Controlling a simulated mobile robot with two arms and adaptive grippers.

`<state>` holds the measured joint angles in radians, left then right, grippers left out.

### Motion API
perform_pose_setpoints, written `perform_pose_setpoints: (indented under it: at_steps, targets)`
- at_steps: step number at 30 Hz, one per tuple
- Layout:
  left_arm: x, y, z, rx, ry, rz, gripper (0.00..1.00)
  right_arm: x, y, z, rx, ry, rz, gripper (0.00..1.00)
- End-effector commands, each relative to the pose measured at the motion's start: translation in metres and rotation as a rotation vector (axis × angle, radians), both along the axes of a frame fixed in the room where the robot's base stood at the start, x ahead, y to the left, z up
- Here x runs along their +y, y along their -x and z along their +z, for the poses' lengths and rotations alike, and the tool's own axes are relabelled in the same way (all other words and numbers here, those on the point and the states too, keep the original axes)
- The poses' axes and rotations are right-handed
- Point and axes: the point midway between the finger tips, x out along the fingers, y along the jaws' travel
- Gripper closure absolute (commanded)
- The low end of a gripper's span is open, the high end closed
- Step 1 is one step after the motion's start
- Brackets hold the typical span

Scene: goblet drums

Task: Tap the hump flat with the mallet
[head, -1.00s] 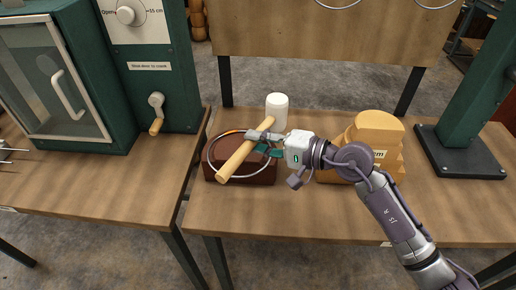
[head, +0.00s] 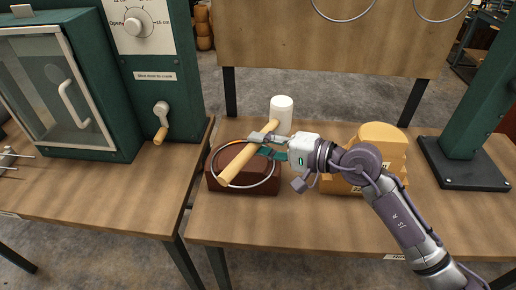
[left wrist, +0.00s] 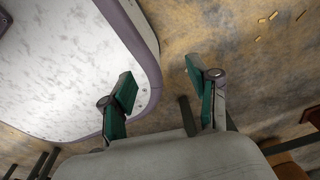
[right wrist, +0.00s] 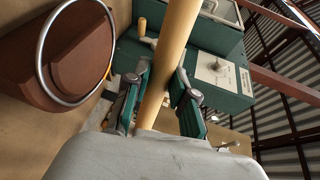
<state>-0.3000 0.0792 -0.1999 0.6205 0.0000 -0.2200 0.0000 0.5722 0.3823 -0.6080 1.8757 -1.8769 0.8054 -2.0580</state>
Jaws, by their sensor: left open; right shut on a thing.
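The mallet has a pale wooden handle (head: 240,164) and a white head (head: 281,110). My right gripper (head: 266,145) is shut on the handle, which also shows between its fingers in the right wrist view (right wrist: 171,57). The handle slants above a dark red-brown block (head: 265,186) on the table. A hump's shape is not clear. In the right wrist view the hoop (right wrist: 111,48) stands out before the block (right wrist: 55,40). My left gripper (left wrist: 160,85) is open and empty.
A yellow stepped block (head: 378,140) stands right of my right gripper on the same table. A green cabinet (head: 175,105) with a dial and crank is on the left table. A green post (head: 470,120) stands at the right.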

Motion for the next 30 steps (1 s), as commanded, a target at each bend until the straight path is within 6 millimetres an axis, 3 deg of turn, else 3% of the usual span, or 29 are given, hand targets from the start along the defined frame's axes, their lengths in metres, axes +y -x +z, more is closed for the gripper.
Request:
perform_pose_setpoints:
  at_steps: [5, 17, 18, 20, 26, 30]
  targets:
    - [0.003, 0.002, -0.014, 0.002, -0.004, -0.001, 0.40, 0.000, 0.000, -0.011, -0.004, -0.002, 0.001, 1.00]
    - [0.002, 0.001, -0.096, 0.001, -0.002, -0.001, 0.40, 0.000, 0.000, -0.082, -0.004, -0.003, 0.000, 1.00]
    - [-0.001, -0.014, -0.093, -0.013, 0.000, 0.001, 0.40, 0.000, 0.000, -0.082, -0.004, -0.003, 0.000, 1.00]
    - [-0.002, -0.022, -0.090, -0.014, -0.001, 0.002, 0.40, 0.000, 0.000, -0.082, -0.005, -0.003, 0.000, 1.00]
    - [-0.002, -0.017, -0.086, -0.007, -0.001, 0.002, 0.40, 0.000, 0.000, -0.077, -0.002, -0.003, 0.000, 1.00]
    - [0.001, -0.003, -0.091, 0.003, -0.003, 0.000, 0.40, 0.000, 0.000, -0.077, -0.002, -0.003, 0.000, 1.00]
